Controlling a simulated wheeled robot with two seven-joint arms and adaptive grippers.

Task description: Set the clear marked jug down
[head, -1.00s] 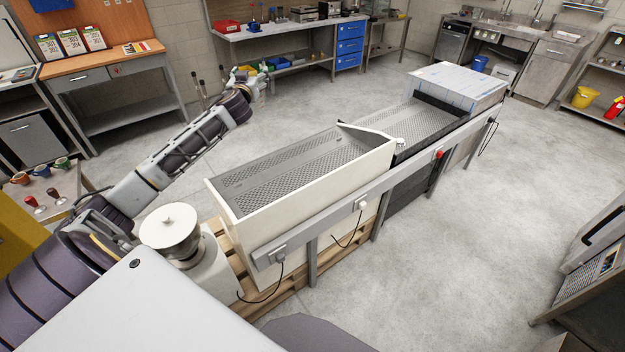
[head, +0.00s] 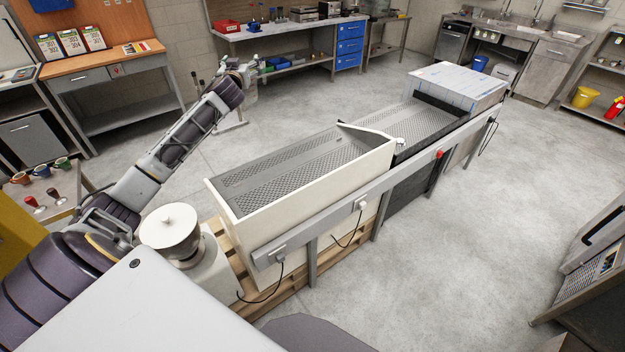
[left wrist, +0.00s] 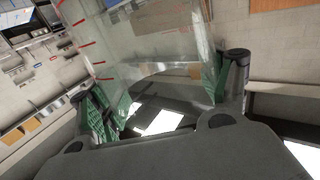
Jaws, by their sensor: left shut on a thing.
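The clear jug (left wrist: 145,45) with red marks fills the upper middle of the left wrist view. It looks tilted there, but that camera is itself turned. My left gripper (left wrist: 168,98) is shut on it, with a green-padded finger on either side. In the head view my left gripper (head: 246,74) is at the end of the outstretched left arm, raised near the back workbench. The jug is small and hard to make out there, partly lost against the background. What lies directly under it cannot be told. My right gripper is in neither view.
A long cream conveyor trough (head: 385,160) stands right of the arm. The back workbench (head: 290,32) carries several items, including a red bin (head: 227,26). An orange-topped bench (head: 105,62) stands at left. A small table with mugs (head: 62,163) is near my arm. Open floor lies at right.

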